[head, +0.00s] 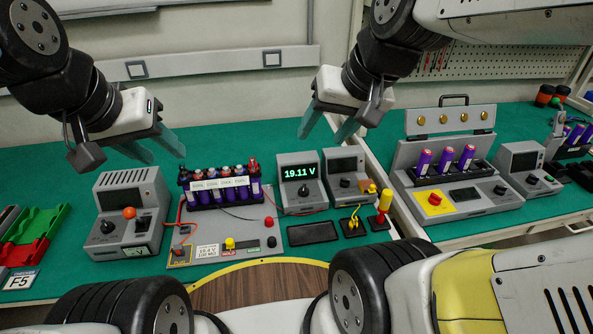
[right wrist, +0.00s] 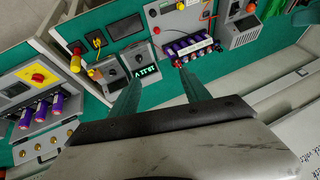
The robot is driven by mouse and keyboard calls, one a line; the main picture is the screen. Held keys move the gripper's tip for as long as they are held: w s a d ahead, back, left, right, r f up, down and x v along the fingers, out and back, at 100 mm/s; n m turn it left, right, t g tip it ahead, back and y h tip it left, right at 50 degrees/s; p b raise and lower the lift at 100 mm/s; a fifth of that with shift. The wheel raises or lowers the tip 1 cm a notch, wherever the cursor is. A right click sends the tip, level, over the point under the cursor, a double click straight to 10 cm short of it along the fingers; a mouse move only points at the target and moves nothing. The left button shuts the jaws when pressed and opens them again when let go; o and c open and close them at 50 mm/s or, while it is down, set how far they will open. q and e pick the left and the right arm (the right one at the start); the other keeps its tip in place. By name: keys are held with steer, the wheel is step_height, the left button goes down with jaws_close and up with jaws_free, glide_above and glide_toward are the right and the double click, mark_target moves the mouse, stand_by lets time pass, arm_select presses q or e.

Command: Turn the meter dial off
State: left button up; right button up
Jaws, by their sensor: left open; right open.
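The meter (head: 298,173) is a grey box with a lit green display reading 19.11 V, standing on the green bench right of the battery pack. Its dark dial (head: 303,190) is on the sloped front below the display; I cannot tell its pointer angle. The meter also shows in the right wrist view (right wrist: 143,62), just beyond the fingers. My right gripper (head: 327,128) is open and empty, above and behind the meter, apart from it. My left gripper (head: 158,152) is open and empty, above the bench between the left grey device and the battery pack.
A second grey device (head: 347,174) with a blank screen and knob stands close right of the meter. The battery pack (head: 220,186) sits on a wired board (head: 222,243). A grey device with an orange knob (head: 130,213) is left. A black pad (head: 312,233) lies before the meter.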

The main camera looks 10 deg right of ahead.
steer(key=w+f+m+g+y, duration=0.1)
steer(key=w+f+m+g, duration=0.1)
steer(key=w+f+m, duration=0.35)
steer(key=m+g, duration=0.2)
steer(key=m, duration=1.4)
glide_toward(305, 187)
step_height(305, 187, down, 2)
steer(key=shift+y, duration=0.3)
steer(key=x, duration=0.7)
steer(key=shift+w+a+r, duration=0.1)
steer(key=shift+w+a, duration=0.05)
steer(key=shift+w, duration=0.05)
jaws_close()
